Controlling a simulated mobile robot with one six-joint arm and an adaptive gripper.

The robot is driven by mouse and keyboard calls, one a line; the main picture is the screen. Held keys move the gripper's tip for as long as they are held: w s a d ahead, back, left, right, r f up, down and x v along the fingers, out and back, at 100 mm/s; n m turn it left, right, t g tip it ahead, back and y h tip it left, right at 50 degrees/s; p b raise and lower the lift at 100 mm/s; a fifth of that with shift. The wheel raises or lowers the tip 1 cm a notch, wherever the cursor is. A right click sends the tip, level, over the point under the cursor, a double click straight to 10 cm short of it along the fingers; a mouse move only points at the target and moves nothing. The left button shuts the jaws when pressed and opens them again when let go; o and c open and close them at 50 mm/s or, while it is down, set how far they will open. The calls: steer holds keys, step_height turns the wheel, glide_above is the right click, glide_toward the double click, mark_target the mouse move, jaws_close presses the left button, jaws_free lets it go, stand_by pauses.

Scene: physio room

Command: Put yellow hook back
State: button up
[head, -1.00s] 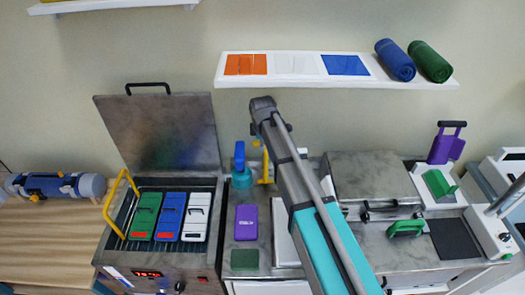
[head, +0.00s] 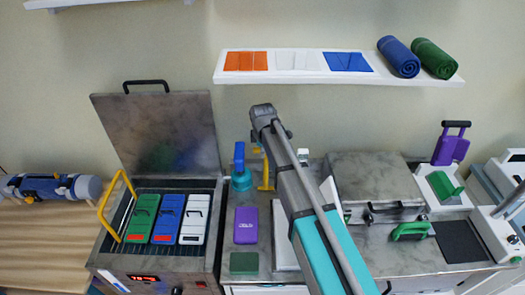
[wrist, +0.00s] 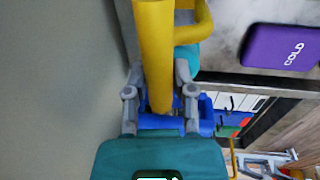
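The yellow hook (wrist: 155,50) fills the top middle of the wrist view, with its bar running between my fingers and a curved part to the right. My gripper (wrist: 160,78) has its grey fingertips against both sides of the bar and looks shut on it. In the head view the yellow hook (head: 265,172) shows upright beside the teal holder with a blue handle (head: 240,170). My forearm hides most of the gripper there. The blue part (wrist: 165,122) shows behind the hook in the wrist view. Whether the hook's lower end touches anything is hidden.
A purple pack (head: 246,225) lies on the counter. The open steel bath (head: 129,236) at left holds green, blue and white packs and has a yellow handle (head: 112,212). A closed steel box (head: 375,180) stands to the right. A white shelf (head: 300,78) hangs above.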

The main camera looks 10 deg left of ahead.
steer(key=o, duration=0.3)
steer(key=shift+o, duration=0.2)
steer(key=shift+r, duration=0.2)
step_height(320, 180, up, 7)
steer(key=s+p, duration=0.1)
steer(key=p, duration=0.6)
steer(key=shift+d+r+p, duration=0.15)
steer(key=shift+p, duration=0.15)
steer(key=shift+s, duration=0.1)
steer(key=shift+d, duration=0.1)
stand_by(0.5)
steer(key=s+d+m, duration=0.5)
steer(key=d+m, duration=0.2)
steer(key=d, duration=0.5)
steer(key=s+d+m+g, duration=0.1)
steer(key=s+d+m, duration=0.5)
steer(key=d, duration=0.6)
steer(key=s+d+m, duration=0.6)
steer(key=d+m, duration=0.2)
steer(key=d, duration=0.4)
steer(key=shift+s+g, duration=0.2)
steer(key=shift+g, duration=0.2)
